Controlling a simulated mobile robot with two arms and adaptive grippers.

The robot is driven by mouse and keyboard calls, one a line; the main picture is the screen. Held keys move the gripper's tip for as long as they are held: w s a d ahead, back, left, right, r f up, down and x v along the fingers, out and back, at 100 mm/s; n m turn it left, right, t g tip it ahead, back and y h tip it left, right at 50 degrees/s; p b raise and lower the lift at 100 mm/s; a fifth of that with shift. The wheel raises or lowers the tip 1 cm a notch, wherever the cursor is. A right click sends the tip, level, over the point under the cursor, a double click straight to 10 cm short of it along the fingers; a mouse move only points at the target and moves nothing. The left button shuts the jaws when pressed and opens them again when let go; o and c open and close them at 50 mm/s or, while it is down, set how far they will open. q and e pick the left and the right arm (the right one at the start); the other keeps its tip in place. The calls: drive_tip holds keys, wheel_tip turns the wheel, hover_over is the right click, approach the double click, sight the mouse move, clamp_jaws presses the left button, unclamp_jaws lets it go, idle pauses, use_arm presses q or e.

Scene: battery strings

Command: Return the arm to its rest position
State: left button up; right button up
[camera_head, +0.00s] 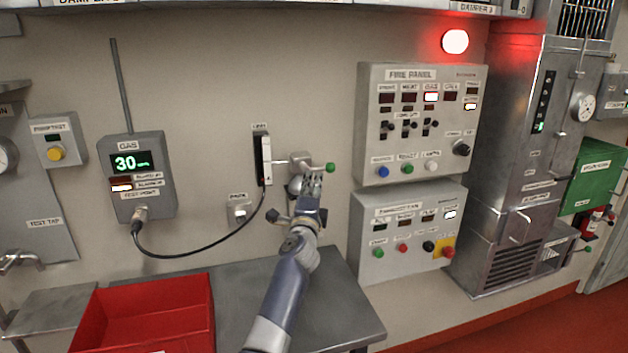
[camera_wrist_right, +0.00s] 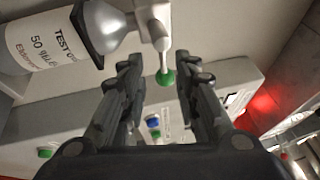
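My right arm (camera_head: 284,285) reaches from the bottom of the head view up to the wall. Its gripper (camera_head: 311,182) is in front of a small metal fitting (camera_head: 298,163) with a green-tipped lever (camera_head: 330,167). In the right wrist view the two fingers of the gripper (camera_wrist_right: 157,68) are apart, with nothing held between them. The green tip (camera_wrist_right: 166,78) shows beyond and between them, and I cannot tell the gap to it. A white bottle labelled test gas (camera_wrist_right: 45,45) is at upper left there. My left gripper is not in view.
A red bin (camera_head: 205,300) is on the metal bench (camera_head: 345,310) left of my arm. The fire panel (camera_head: 421,120) and a lower control box (camera_head: 408,235) are to the right.

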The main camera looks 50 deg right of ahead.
drive_tip(key=shift+s+a+f, duration=0.15)
drive_tip(key=shift+s+a, duration=0.2)
drive_tip(key=shift+a, duration=0.1)
idle(0.4)
